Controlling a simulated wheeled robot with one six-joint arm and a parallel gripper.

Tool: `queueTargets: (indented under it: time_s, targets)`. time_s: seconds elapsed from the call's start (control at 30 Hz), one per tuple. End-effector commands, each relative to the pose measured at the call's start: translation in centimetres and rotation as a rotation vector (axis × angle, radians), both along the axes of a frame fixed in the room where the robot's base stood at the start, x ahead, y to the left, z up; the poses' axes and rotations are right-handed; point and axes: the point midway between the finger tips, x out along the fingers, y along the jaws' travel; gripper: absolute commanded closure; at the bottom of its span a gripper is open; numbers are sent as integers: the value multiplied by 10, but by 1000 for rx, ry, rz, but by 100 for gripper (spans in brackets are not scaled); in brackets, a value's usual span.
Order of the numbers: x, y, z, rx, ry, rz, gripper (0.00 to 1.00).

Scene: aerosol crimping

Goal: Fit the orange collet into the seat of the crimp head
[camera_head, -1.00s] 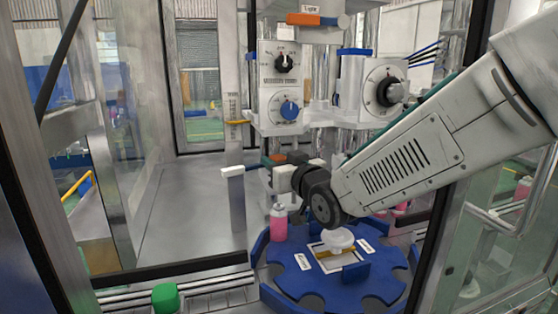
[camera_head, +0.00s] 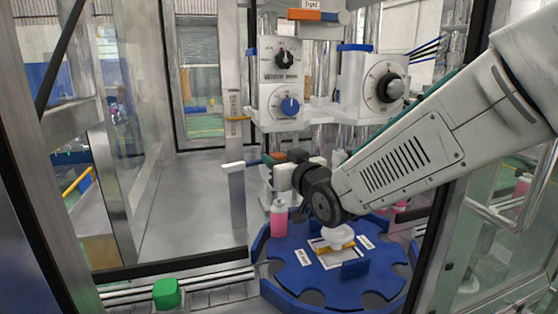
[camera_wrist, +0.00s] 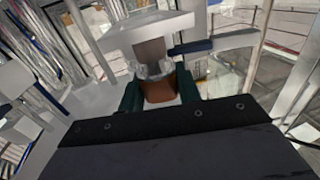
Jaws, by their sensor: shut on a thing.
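The orange collet (camera_wrist: 158,90) shows brownish-orange in the wrist view. My gripper (camera_wrist: 158,96) is shut on it, with a dark green finger on each side. The crimp head (camera_wrist: 150,44) stands just beyond, as a pale block with a grey stem and a shiny, clear-looking ring at the collet's upper edge. I cannot tell whether the collet touches the ring or sits inside the seat. In the head view, my wrist hides much of the gripper, and a small orange patch (camera_head: 279,157) shows beside a dark green finger.
A blue indexing table (camera_head: 313,285) with a white part (camera_head: 338,237) lies below my wrist. A pink can (camera_head: 279,221) stands at its left edge. A grey post (camera_head: 236,200) and dial boxes (camera_head: 281,85) are close by. A blue-ended bar (camera_wrist: 212,43) juts right of the head.

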Motion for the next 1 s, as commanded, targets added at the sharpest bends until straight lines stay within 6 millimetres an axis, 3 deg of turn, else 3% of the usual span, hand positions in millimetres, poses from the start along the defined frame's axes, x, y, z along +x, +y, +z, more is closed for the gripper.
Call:
queueTargets:
  time_s: [1.0]
  targets:
    - [1, 0, -11, 0, 0, 0, 93]
